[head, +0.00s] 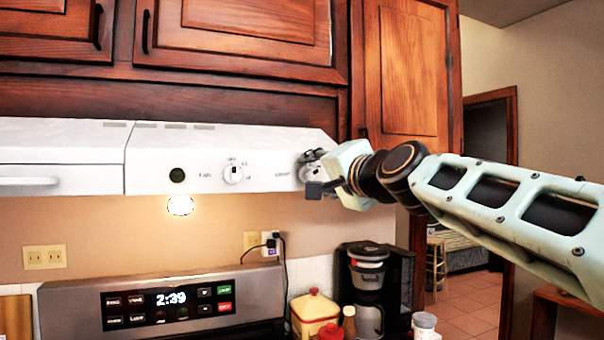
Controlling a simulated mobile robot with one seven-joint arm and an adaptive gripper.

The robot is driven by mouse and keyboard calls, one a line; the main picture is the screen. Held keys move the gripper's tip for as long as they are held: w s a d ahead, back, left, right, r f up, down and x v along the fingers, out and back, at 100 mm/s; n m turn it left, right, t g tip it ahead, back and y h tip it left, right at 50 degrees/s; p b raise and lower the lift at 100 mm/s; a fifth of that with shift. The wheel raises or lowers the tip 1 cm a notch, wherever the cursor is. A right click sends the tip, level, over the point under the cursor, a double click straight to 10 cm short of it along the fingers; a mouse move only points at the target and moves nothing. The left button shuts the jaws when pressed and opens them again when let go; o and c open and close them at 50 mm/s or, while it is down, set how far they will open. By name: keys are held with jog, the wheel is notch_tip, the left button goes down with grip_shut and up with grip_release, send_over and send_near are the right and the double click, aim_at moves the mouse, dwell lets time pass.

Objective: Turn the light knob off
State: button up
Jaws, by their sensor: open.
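The white range hood (160,160) spans the left half of the head view. A white round knob (233,172) sits on its front panel, with small markings around it. A bright lamp (180,205) glows under the hood.
Dark wood cabinets (240,35) hang above the hood. Below are a stove panel (165,302) with a clock, a yellow canister (314,312), a coffee maker (368,285) and small jars. A doorway opens at the right. The wall under the hood is mostly clear.

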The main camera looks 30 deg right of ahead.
grip_shut()
jog(key=shift+f+n+b, duration=0.1)
jog(key=shift+n+b, duration=0.3)
jog(key=shift+b, duration=0.15)
jog(key=shift+f+n+b, duration=0.1)
jog(key=shift+n+b, duration=0.4)
jog(key=shift+b, duration=0.3)
jog(key=n+b, duration=0.2)
jog(key=shift+n, duration=0.3)
jog(key=n, duration=0.1)
jog(key=n+b, duration=0.2)
jog(key=shift+a+r+n, duration=0.15)
jog(key=shift+r+n, duration=0.1)
jog(key=shift+n, duration=0.05)
jog(key=shift+r+n+b, duration=0.1)
jog(key=shift+n+b, duration=0.7)
jog(key=shift+n, duration=1.1)
